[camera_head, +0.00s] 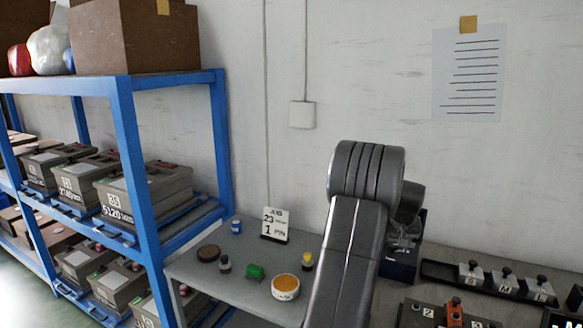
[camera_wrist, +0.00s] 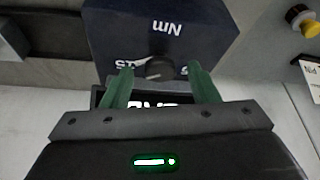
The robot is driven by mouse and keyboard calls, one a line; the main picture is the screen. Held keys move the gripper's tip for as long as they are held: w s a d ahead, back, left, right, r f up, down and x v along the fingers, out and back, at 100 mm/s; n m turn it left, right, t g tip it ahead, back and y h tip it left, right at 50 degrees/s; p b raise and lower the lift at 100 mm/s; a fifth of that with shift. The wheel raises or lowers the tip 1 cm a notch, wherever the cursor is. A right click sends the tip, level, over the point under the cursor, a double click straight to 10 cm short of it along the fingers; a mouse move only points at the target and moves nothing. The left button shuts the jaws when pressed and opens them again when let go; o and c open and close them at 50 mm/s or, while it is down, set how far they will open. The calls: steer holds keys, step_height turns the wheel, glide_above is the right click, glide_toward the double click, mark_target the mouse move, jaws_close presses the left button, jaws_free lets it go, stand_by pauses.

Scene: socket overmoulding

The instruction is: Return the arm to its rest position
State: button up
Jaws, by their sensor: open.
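My gripper (camera_wrist: 160,88) shows in the wrist view with two green fingers spread apart and nothing between them. Beyond the fingertips stands a dark blue box (camera_wrist: 165,32) marked "Nm", upside down in this view, with a dark knob on it. I cannot tell whether the fingers touch it. In the head view my arm rises from the bottom and bends over at the middle, in front of the bench. Part of the dark blue box (camera_head: 399,268) shows just right of my arm.
A blue shelf (camera_head: 135,150) with grey bins stands at the left. The grey bench (camera_head: 235,287) carries a sign card (camera_head: 275,225), a white bowl (camera_head: 285,287) and small bottles left of my arm. Black trays with metal blocks (camera_head: 505,280) lie at the right. The wall is behind.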

steer(key=n+y, duration=0.1)
steer(key=n, duration=0.2)
steer(key=shift+d, duration=0.15)
steer(key=v, duration=0.8)
steer(key=shift+r, duration=0.2)
